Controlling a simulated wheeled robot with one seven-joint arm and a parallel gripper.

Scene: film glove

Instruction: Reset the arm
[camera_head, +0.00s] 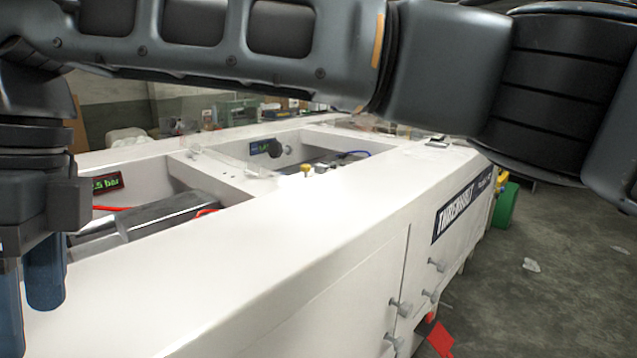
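My arm stretches across the top of the head view, from the right edge to the left edge, in large dark grey links. My gripper (24,318) hangs down at the lower left, in front of the white machine (290,225). Its two blue fingers point downward with a narrow gap between them, and nothing shows in the gap. The nearer finger is cut off by the frame's left edge. I cannot tell whether the fingertips touch the machine.
The machine has open bays with a grey metal part (145,221) and a small display (107,183). Knobs (401,309) stick out of its front side. A red object (440,338) is low beside it, and a green one (505,205) stands farther back. The concrete floor (560,290) at right is mostly clear.

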